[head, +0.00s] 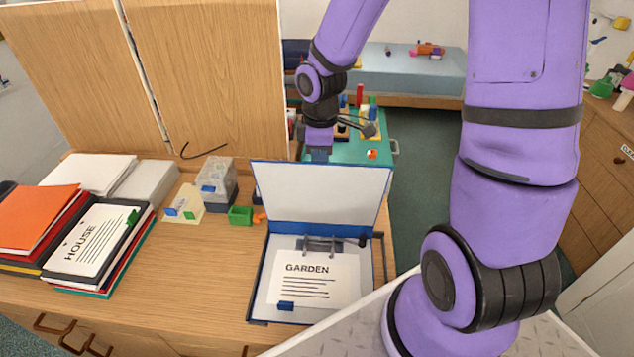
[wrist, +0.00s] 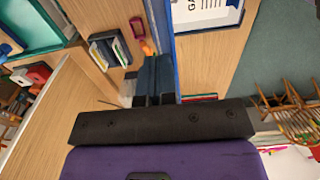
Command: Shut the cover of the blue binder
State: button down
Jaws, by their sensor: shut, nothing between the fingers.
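The blue binder (head: 255,290) lies open on the wooden desk, with its cover (head: 320,197) standing up at the back, white inside with blue edges. A white page titled GARDEN (head: 313,281) lies in it below the metal rings, with a small blue piece (head: 286,306) near its lower left corner. My gripper (head: 319,154) is shut and empty at the cover's top edge, on its far side. In the wrist view the shut fingers (wrist: 153,88) are beside the cover's blue edge (wrist: 161,35). I cannot tell whether they touch it.
A stack of binders with a HOUSE page (head: 90,240) and white paper stacks (head: 90,174) are at the left. A clear box (head: 217,180) and a green block (head: 240,215) stand left of the cover. Wooden panels (head: 205,80) rise behind the desk.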

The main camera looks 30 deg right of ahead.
jog(key=shift+s+a+f, duration=0.15)
jog(key=shift+s+a, duration=0.4)
jog(key=shift+s, duration=0.4)
jog(key=s+a, duration=0.1)
jog(key=s+a+f, duration=0.1)
jog(key=shift+s, duration=0.35)
jog(key=shift+f, duration=0.1)
